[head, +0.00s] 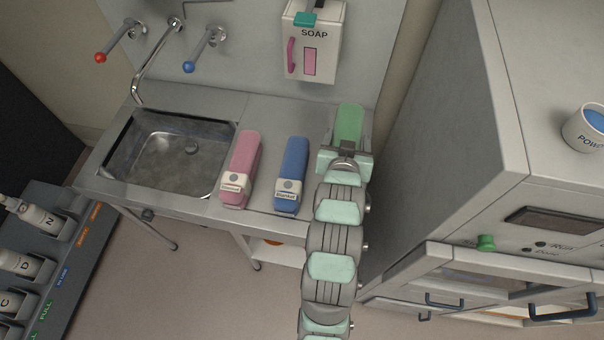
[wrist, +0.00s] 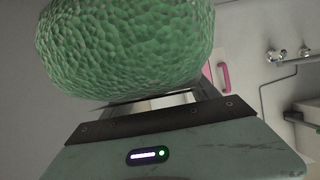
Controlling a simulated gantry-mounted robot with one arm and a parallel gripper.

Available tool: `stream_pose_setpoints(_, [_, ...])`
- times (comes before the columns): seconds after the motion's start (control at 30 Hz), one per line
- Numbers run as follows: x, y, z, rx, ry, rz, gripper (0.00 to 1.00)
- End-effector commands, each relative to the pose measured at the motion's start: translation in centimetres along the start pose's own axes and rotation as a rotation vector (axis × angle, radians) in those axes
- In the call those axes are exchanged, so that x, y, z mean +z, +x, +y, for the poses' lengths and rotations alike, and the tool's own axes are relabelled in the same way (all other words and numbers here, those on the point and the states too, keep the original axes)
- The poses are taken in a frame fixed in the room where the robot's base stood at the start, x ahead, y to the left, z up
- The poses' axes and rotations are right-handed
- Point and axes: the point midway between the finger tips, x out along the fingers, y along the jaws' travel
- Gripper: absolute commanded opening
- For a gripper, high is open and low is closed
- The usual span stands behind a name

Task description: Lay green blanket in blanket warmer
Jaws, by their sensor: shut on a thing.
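The rolled green blanket (head: 350,121) is at the right end of the sink counter in the head view. My gripper (head: 346,145) is shut on it. In the wrist view the green blanket (wrist: 125,45) fills the top, just beyond the gripper's body (wrist: 165,140); the fingertips are hidden there. I cannot tell whether the blanket touches the counter. The blanket warmer is likely the large grey cabinet (head: 540,215) at the right, with a dark display, a green knob (head: 486,242) and blue handles on its front.
A pink blanket (head: 241,165) and a blue blanket (head: 292,172) lie on the counter (head: 270,115) left of my gripper. A sink (head: 170,155) is further left. A soap dispenser (head: 314,40) hangs above. A cup (head: 585,128) stands on the cabinet. A bottle rack (head: 60,250) is at lower left.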

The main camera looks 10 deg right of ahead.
Motion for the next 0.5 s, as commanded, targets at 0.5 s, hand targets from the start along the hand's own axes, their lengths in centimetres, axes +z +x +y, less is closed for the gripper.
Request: stream_pose_setpoints(0.5, [9.4, 4.5, 0.0, 0.000, -0.001, -0.007, 0.00])
